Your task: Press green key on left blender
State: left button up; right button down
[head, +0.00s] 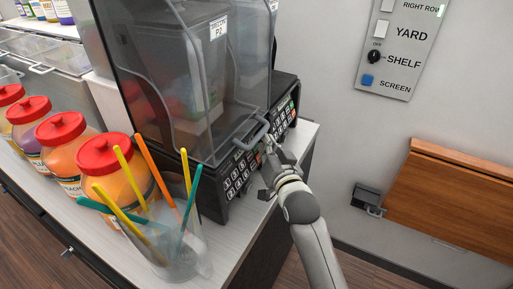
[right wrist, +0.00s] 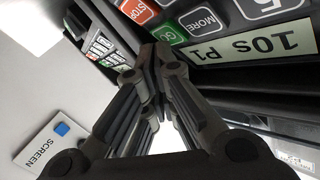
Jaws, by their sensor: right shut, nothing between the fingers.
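The left blender (head: 195,95) stands nearer in the head view, under a smoky clear cover, with its dark keypad (head: 240,172) low on the front. In the right wrist view its green GO key (right wrist: 166,35) lies between a red STOP key (right wrist: 137,10) and a grey MORE key (right wrist: 198,22), above a "10s P1" label (right wrist: 250,44). My right gripper (head: 266,150) is shut and empty at the right end of that keypad. Its closed fingertips (right wrist: 160,52) are right by the green key; I cannot tell whether they touch. My left gripper is not in view.
A second blender's keypad (head: 285,112) lies just beyond. A cover handle (head: 250,133) is close to my right fingers. A clear cup (head: 170,250) with coloured sticks and red-lidded jars (head: 65,140) stand on the counter (head: 245,235). A switch panel (head: 405,45) is on the wall.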

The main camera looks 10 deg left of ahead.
jog(key=shift+w+a+f, duration=0.1)
jog(key=shift+w+a, duration=0.05)
jog(key=shift+a, duration=0.2)
dwell(0.4)
dwell(0.3)
jog(key=shift+s+d+r+p, duration=0.25)
jog(key=shift+s+d+p, duration=0.05)
jog(key=shift+d+p, duration=0.4)
jog(key=d+p, duration=0.1)
jog(key=s+d+r+p, duration=0.1)
jog(key=d, duration=0.1)
jog(key=d+p, duration=0.1)
jog(key=shift+s+d+r+p, duration=0.2)
jog(key=shift+s+r+p, duration=0.1)
jog(key=shift+s+p, duration=0.1)
jog(key=shift+f, duration=0.1)
dwell(0.4)
